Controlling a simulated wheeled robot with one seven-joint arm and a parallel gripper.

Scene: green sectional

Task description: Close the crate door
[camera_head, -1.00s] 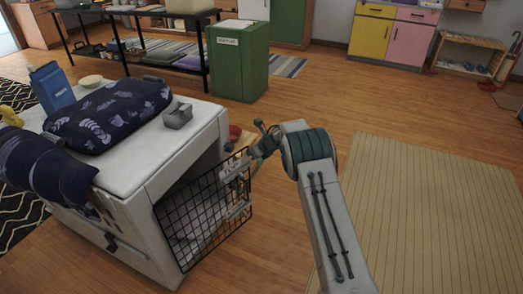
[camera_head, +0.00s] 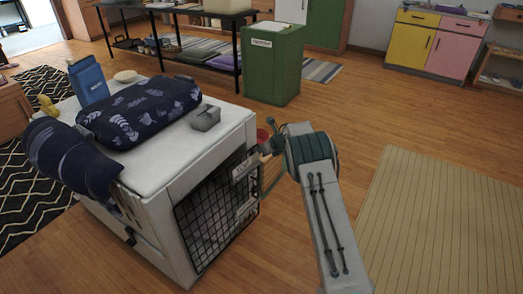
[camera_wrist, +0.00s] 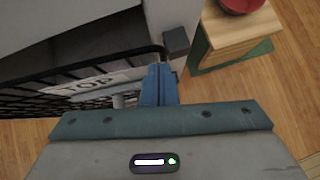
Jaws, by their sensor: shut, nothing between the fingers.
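The crate (camera_head: 148,180) is a pale box on the left of the head view, with a dark front opening. Its black wire door (camera_head: 212,215) hangs from the left side of the front and lies nearly along the opening. In the wrist view the door (camera_wrist: 40,98) carries a "TOP" label and a dark gap shows between its upper rail and the crate (camera_wrist: 70,20). My gripper (camera_wrist: 160,85) is shut and empty, at the outer side of the door near its upper free corner. Whether the fingertips touch the wire is unclear.
A red bowl (camera_wrist: 240,4) sits on a wooden box (camera_wrist: 235,30) beyond the gripper. Open floor and a striped mat (camera_head: 450,220) lie to the right.

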